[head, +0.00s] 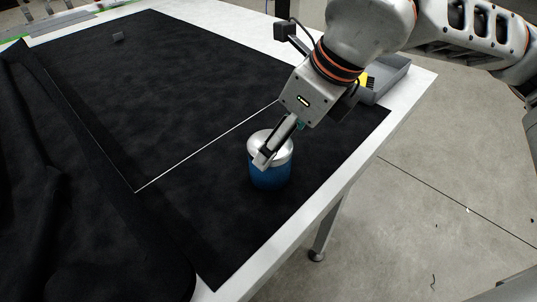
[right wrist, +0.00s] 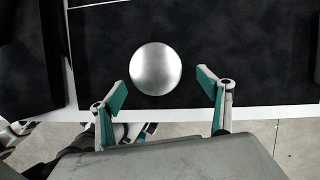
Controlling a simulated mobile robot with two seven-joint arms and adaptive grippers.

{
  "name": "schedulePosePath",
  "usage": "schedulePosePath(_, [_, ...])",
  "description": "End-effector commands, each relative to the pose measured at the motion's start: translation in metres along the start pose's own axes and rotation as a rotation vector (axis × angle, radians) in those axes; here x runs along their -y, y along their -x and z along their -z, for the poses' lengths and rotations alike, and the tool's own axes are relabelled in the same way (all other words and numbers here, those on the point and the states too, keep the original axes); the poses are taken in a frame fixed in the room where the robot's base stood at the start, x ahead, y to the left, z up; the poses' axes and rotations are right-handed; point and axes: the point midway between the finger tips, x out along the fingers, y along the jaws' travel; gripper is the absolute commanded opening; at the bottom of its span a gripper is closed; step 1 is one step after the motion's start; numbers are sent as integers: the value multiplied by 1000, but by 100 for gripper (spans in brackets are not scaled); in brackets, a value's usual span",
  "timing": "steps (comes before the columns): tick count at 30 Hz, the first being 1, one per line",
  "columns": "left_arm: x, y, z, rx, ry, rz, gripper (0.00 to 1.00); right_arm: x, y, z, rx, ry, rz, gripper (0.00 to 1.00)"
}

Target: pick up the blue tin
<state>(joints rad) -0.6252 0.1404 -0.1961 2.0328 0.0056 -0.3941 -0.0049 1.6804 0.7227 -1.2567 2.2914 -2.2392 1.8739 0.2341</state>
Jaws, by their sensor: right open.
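The blue tin (head: 270,176) stands upright on the black mat near the table's front right edge. It has a silver lid, seen from above in the right wrist view (right wrist: 156,69). My right gripper (head: 262,160) comes down from the upper right in the head view and partly covers the lid. In the right wrist view my right gripper (right wrist: 161,82) is open and empty, with one teal-padded finger on each side of the lid and gaps to both. I cannot tell whether the fingertips are lower than the lid. My left gripper is not in view.
The black mat (head: 130,100) covers most of the white table (head: 310,212), with a thin white line across it. A grey tray (head: 388,78) holds something yellow and black behind my right gripper. Dark cloth (head: 80,225) lies at the left.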

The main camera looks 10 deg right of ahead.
Motion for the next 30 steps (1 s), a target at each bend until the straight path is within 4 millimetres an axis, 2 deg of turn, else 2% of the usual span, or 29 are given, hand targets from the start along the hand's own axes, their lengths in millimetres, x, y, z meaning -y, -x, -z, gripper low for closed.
schedulePosePath(4, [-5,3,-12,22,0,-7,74,-3,-16,-1,-3,1,-3,78])
schedulePosePath(12, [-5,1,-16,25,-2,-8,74,-6,-52,-3,-3,0,-4,78])
schedulePosePath(21, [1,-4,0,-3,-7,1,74,-6,-56,-4,1,1,-2,78])
schedulePosePath(23, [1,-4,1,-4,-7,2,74,-6,-56,-4,0,1,-2,65])
schedulePosePath(27, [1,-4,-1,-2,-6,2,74,-6,-56,-4,0,1,-2,28])
schedulePosePath(28, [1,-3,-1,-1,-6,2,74,-6,-56,-4,0,1,-2,23])
schedulePosePath(30, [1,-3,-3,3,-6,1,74,-6,-56,-5,3,1,-2,23])
